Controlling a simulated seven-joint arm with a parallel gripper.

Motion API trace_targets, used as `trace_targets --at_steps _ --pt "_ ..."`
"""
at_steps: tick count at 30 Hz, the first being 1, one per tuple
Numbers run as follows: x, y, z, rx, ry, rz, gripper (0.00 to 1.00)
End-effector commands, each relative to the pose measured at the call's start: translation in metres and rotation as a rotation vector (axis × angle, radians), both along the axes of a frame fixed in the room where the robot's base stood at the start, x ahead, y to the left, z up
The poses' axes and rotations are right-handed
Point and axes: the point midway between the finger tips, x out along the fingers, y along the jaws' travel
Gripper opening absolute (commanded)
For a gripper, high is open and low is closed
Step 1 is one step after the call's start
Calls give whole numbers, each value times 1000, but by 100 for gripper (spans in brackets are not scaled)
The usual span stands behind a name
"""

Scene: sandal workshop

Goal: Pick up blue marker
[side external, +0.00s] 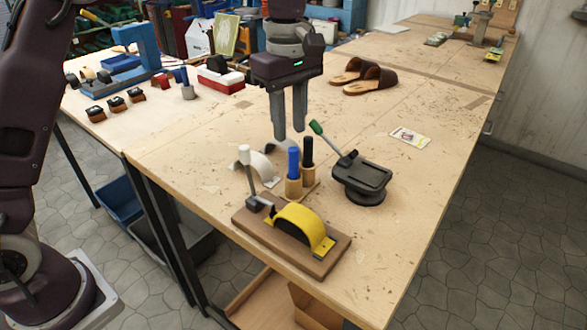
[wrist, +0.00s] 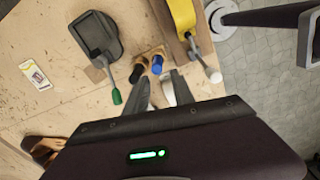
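The blue marker (side external: 293,164) stands upright in a small wooden holder (side external: 311,189), beside a black marker (side external: 307,152). In the wrist view the blue marker (wrist: 157,66) shows end-on just beyond the fingertips, with the black marker (wrist: 137,72) to its left. My gripper (side external: 289,138) points down above and slightly behind the markers in the side view. Its two fingers are apart with nothing held between them. In the wrist view my gripper (wrist: 160,78) has the blue marker roughly in line with its gap. The fingers appear not to touch either marker.
A dark-grey device with a green-knobbed lever (side external: 360,178) stands close on the right. A white curved piece (side external: 252,165) lies left of the markers. Brown sandals (side external: 370,82) lie behind; the right tabletop is mostly clear.

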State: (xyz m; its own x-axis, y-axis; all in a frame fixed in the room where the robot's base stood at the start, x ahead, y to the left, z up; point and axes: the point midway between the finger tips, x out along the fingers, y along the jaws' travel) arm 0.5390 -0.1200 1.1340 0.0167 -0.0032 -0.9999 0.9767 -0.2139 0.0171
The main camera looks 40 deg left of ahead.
Motion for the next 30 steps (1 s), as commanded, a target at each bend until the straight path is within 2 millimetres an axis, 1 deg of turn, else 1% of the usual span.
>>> trace_targets --at_steps 1,3,8,12,15,18,23,27,28,30 --pt "6 -3 -7 2 11 29 30" --pt "9 -5 -14 3 20 57 30" --pt "8 -5 -36 3 22 62 30" --pt "4 -5 -63 4 22 61 30" --pt "5 -5 -78 2 20 61 30" --pt "5 -5 -82 3 18 60 30" --pt "5 -5 -82 3 17 59 30" --pt "5 -5 -82 3 17 59 2" --pt "5 -5 -82 3 17 59 0" --pt "5 -5 -81 3 17 59 0"
